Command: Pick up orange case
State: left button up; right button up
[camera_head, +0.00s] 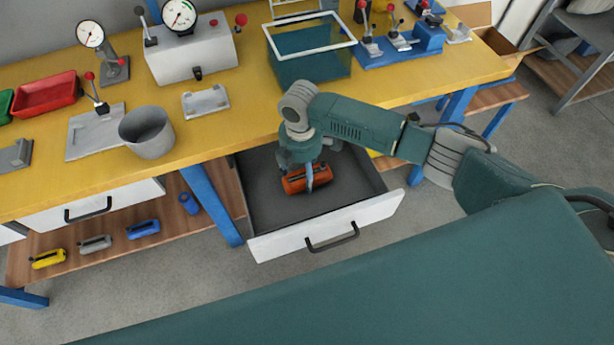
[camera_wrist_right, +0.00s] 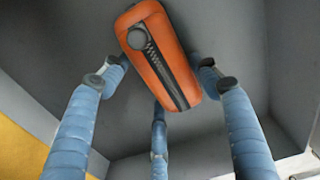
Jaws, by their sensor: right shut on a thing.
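The orange case (camera_head: 293,184) is in the open drawer (camera_head: 285,209) under the yellow workbench. In the right wrist view the orange case (camera_wrist_right: 160,55) shows a dark zip along its length and a round dark knob at one end. My right gripper (camera_head: 309,172) reaches down into the drawer from above and is shut on the case. In the right wrist view its blue fingers (camera_wrist_right: 160,88) stand around the case, with one on each side and one at the near edge. Whether the case touches the drawer floor cannot be told. My left gripper is not in view.
The drawer's white front (camera_head: 325,228) and side walls surround the gripper. The yellow bench top (camera_head: 235,120) is close above, with a grey cup (camera_head: 147,133) and a glass-sided box (camera_head: 309,55) on it. Yellow, grey and blue cases (camera_head: 143,229) lie on the lower shelf.

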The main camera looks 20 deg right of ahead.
aim_at(303, 174)
notch_tip(303, 174, up, 20)
jog(key=shift+r, duration=0.1)
jog(key=shift+c, duration=0.2)
dwell(0.3)
dwell(0.5)
jog(key=s+d+r+m, duration=0.2)
jog(key=s+m, duration=0.5)
jog(key=m, duration=0.2)
jog(key=s+d+r+m, duration=0.2)
jog(key=s+r+m, duration=0.1)
jog(key=s+m, duration=0.5)
jog(key=shift+d+r+m, duration=0.35)
jog(key=shift+d+m, duration=0.05)
jog(key=shift+m, duration=0.6)
